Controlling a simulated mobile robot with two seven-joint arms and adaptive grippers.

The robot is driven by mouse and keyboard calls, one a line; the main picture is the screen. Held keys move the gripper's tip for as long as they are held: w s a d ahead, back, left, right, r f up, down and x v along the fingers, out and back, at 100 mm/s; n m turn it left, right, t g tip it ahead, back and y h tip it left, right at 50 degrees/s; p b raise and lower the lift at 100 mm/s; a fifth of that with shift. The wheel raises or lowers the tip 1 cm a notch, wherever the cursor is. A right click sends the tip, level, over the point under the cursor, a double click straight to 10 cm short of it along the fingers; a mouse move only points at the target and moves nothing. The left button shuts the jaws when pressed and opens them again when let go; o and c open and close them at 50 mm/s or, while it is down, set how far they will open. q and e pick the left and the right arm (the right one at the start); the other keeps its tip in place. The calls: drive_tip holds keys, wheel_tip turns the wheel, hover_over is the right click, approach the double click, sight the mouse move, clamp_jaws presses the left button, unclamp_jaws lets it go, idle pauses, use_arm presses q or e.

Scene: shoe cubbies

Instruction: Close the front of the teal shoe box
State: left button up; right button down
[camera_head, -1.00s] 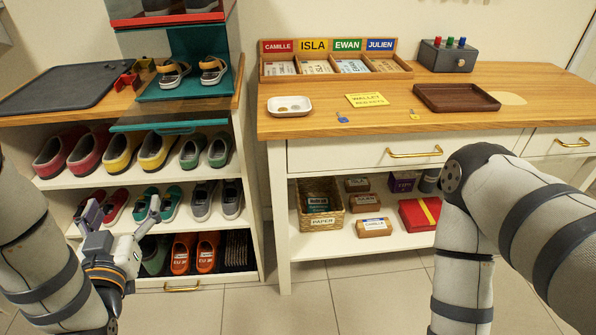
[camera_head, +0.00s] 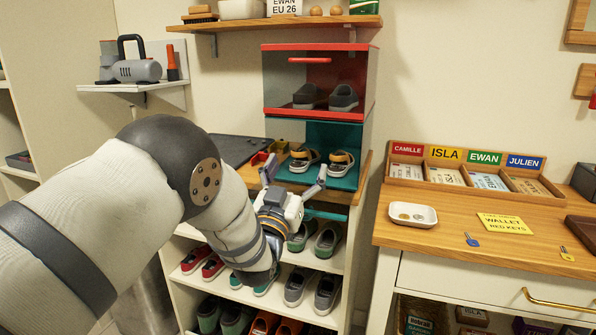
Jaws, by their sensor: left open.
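The teal shoe box (camera_head: 334,134) stands on the wooden top of the shoe cubby, directly under a red shoe box. Its front is open, and a pair of sandals (camera_head: 342,163) with tan straps sits inside. A see-through front panel appears lowered forward, with a teal bar (camera_head: 327,215) low at the right of my gripper. My left gripper (camera_head: 294,180) is open and empty, in front of the box at the height of its lower edge, fingers pointing up and towards it. It hides part of the panel, and I cannot tell whether they touch. My right gripper is out of view.
The red shoe box (camera_head: 318,113) above has grey shoes inside and a red handle. A dark mat (camera_head: 228,149) and small red pieces lie left of the boxes. A wall shelf (camera_head: 270,23) hangs above. A key table (camera_head: 385,233) stands to the right.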

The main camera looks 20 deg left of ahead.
use_arm(q)
drive_tip(key=shift+w+r, duration=0.1)
drive_tip(key=shift+w, duration=0.1)
clamp_jaws()
unclamp_jaws()
idle(0.4)
drive_tip(key=v, duration=1.2)
drive_tip(key=shift+s, duration=0.1)
